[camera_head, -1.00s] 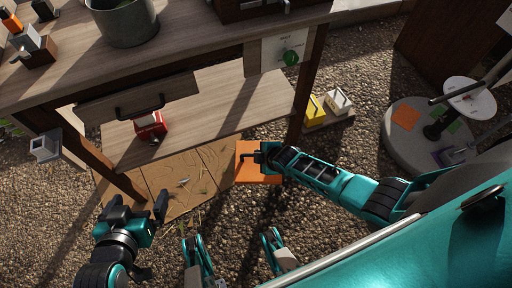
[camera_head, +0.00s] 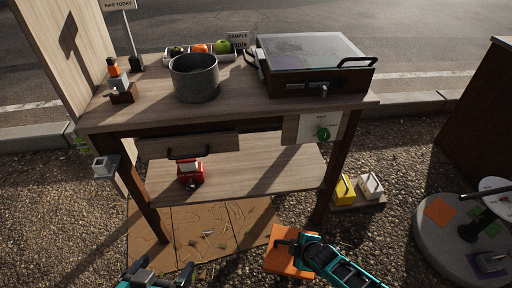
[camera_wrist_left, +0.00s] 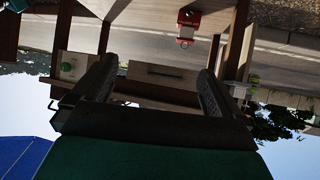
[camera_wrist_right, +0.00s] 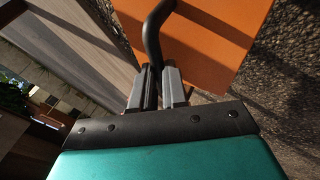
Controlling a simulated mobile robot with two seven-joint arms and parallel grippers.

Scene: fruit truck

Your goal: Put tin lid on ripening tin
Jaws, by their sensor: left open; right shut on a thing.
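My right gripper (camera_head: 292,243) is shut on the dark handle of an orange square plate, which I take as the tin lid (camera_head: 280,264). It is held in front of the table's right leg, below the tabletop. In the right wrist view the closed fingers (camera_wrist_right: 158,88) grip the bent dark handle (camera_wrist_right: 154,35) on the orange face (camera_wrist_right: 215,28). A round grey metal pot, probably the ripening tin (camera_head: 195,82), stands upright on the tabletop; its inside is mostly hidden. My left gripper (camera_head: 150,272) is low at the picture's bottom edge, open and empty, as the left wrist view (camera_wrist_left: 152,88) shows.
The wooden table (camera_head: 130,108) has a closed drawer (camera_head: 190,145) and a lower shelf holding a red object (camera_head: 190,172). A clear-topped case (camera_head: 312,75) stands right of the pot, a fruit tray (camera_head: 228,54) behind it. Yellow and white boxes (camera_head: 344,190) stand at right.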

